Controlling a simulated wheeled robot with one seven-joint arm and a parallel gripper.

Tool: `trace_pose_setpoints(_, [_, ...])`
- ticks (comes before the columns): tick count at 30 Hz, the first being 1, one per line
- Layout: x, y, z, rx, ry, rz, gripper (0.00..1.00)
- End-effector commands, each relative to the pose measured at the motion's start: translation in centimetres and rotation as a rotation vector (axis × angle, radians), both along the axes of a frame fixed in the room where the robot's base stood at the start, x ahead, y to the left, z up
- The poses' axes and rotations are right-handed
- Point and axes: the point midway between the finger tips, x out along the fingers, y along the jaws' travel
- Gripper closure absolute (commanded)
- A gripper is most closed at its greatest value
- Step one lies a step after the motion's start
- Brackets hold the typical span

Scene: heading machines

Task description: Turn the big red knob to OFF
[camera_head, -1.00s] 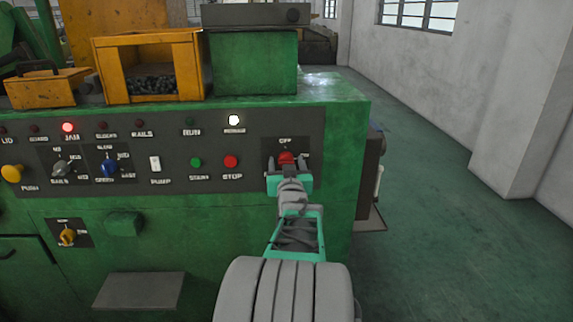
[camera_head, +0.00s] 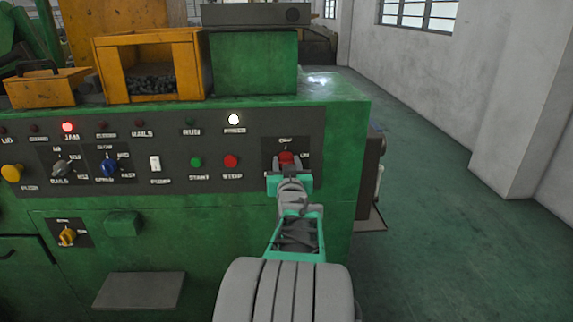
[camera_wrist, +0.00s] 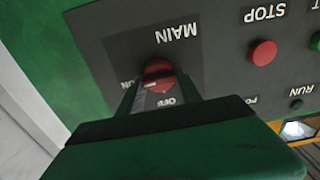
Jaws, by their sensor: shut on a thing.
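The big red knob (camera_head: 286,158) sits on a dark plate at the right end of the machine's control panel. In the wrist view the knob (camera_wrist: 158,74) shows between the words MAIN and OFF, with ON partly hidden at its side. A pale mark on the knob points toward the side near ON, not straight at OFF. My gripper (camera_head: 288,172) is at the knob, its two dark fingers (camera_wrist: 157,92) on either side of it. The gripper is shut on the knob, and the fingers hide part of its sides.
A red STOP button (camera_head: 231,161) and green START button (camera_head: 196,162) lie left of the knob. The lit JAM lamp (camera_head: 67,127) and a lit white lamp (camera_head: 233,120) show on the panel. Open floor (camera_head: 440,240) lies right of the machine.

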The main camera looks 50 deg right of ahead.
Motion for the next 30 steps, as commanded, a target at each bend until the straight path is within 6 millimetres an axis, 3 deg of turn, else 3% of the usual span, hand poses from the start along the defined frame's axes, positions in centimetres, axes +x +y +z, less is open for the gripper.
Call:
trace_pose_setpoints(11, [0.05, 0.07, -0.62, -0.102, 0.115, 0.000, 0.99])
trace_pose_setpoints(30, [0.23, 0.21, -0.85, -0.490, 0.557, 0.000, 0.99])
